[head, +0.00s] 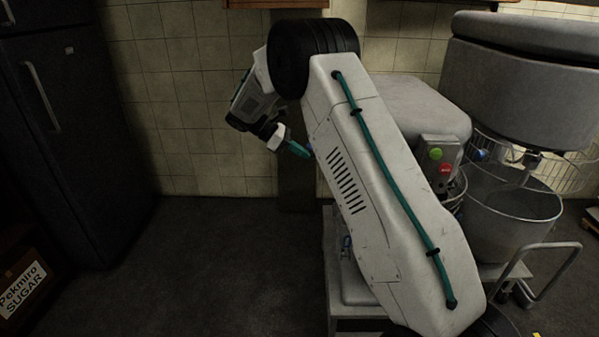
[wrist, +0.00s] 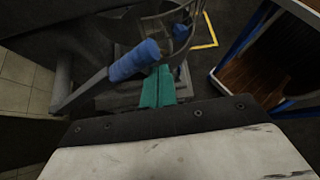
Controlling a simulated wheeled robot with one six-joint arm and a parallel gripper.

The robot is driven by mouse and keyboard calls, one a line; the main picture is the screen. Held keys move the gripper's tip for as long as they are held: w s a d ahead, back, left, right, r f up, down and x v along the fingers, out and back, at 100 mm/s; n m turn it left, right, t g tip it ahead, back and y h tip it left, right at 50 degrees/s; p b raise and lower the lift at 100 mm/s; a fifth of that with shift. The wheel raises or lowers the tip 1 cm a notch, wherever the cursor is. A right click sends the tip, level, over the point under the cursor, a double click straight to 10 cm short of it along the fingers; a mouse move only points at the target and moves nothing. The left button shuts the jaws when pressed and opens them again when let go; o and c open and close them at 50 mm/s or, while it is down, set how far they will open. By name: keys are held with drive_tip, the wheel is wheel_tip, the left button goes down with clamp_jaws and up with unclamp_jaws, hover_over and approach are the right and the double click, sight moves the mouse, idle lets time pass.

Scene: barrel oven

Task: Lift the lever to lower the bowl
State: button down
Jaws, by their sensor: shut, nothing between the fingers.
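The mixer's steel bowl (head: 510,222) hangs under the large grey mixer head (head: 525,90) at the right of the head view. In the wrist view, a lever with a blue grip (wrist: 134,61) slants across the left of centre. My gripper (head: 300,149) has teal fingers, which also show in the wrist view (wrist: 158,86). They are shut and empty, just right of and below the blue grip in that picture. I cannot tell whether they touch it. My arm hides much of the mixer's near side, and I cannot surely pick out the lever in the head view.
A control box with green and red buttons (head: 440,160) is on the mixer. A metal trolley handle (head: 545,262) stands at lower right. A dark fridge (head: 70,120) and a sugar crate (head: 22,285) are at left. Open floor (head: 190,265) lies between. The wrist view shows a blue-edged wooden shelf (wrist: 262,75).

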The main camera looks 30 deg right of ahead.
drive_tip(key=r, duration=0.1)
drive_tip(key=w+r, duration=0.1)
drive_tip(key=d+r, duration=0.1)
drive_tip(key=shift+w, duration=0.35)
drive_tip(key=shift+r, duration=0.1)
wheel_tip(320, 180, down, 4)
drive_tip(key=s+a, duration=0.1)
drive_tip(key=a, duration=0.1)
drive_tip(key=w+f+v, duration=0.1)
drive_tip(key=v, duration=0.8)
drive_tip(key=shift+w, duration=0.5)
drive_tip(key=shift+d+r, duration=0.1)
